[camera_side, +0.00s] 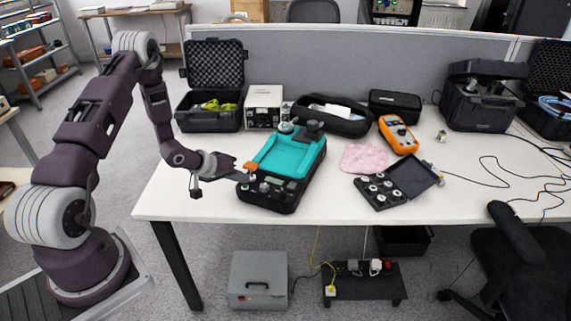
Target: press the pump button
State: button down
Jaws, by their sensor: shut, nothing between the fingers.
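The pump unit (292,157) is a black device with a teal top panel, lying on the white table left of centre. Small knobs or buttons (264,187) sit along its front edge. I cannot tell which of them is the pump button. My gripper (245,177) is shut and empty at the unit's front left corner, very close to an orange part (250,166). I cannot tell whether the fingertips touch the unit. The arm reaches in from the left.
An open black case (208,121) and a beige instrument box (263,107) stand behind the unit. To the right are a black pouch (345,124), an orange multimeter (398,134), a pink cloth (363,158) and a tray of weights (411,178). The table's front edge is close to the unit.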

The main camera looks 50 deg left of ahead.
dwell(0.5)
jog(key=shift+f, duration=0.45)
jog(key=shift+r, duration=0.45)
